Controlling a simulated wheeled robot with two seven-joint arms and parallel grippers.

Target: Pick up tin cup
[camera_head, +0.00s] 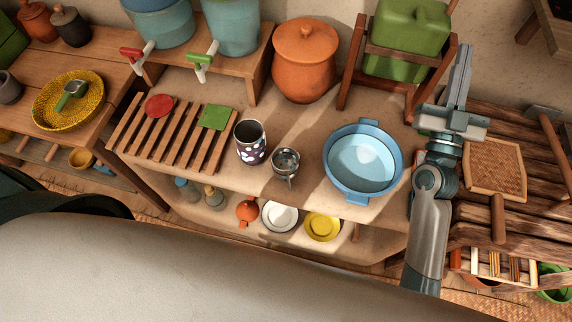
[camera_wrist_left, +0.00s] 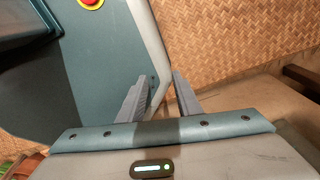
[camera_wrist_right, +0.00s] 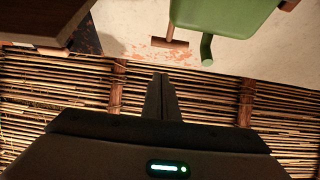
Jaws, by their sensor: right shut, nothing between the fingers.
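The tin cup (camera_head: 285,163) is a small grey metal cup in the head view. It stands upright on the clay counter, between a dark spotted cup (camera_head: 250,141) and a blue two-handled basin (camera_head: 363,161). My right gripper (camera_head: 464,62) is shut and empty, raised at the right beyond the basin, well away from the tin cup. In the right wrist view its fingers (camera_wrist_right: 160,86) are together. My left gripper (camera_wrist_left: 157,96) shows only in the left wrist view, with its fingers apart and nothing between them. Neither wrist view shows the tin cup.
An orange lidded pot (camera_head: 305,62) stands behind the cups. A green canister (camera_head: 408,38) sits in a wooden stand at the back right. A slatted wooden rack (camera_head: 172,133) lies left of the cups. Plates and small jars stand on the shelf below. Counter in front of the pot is clear.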

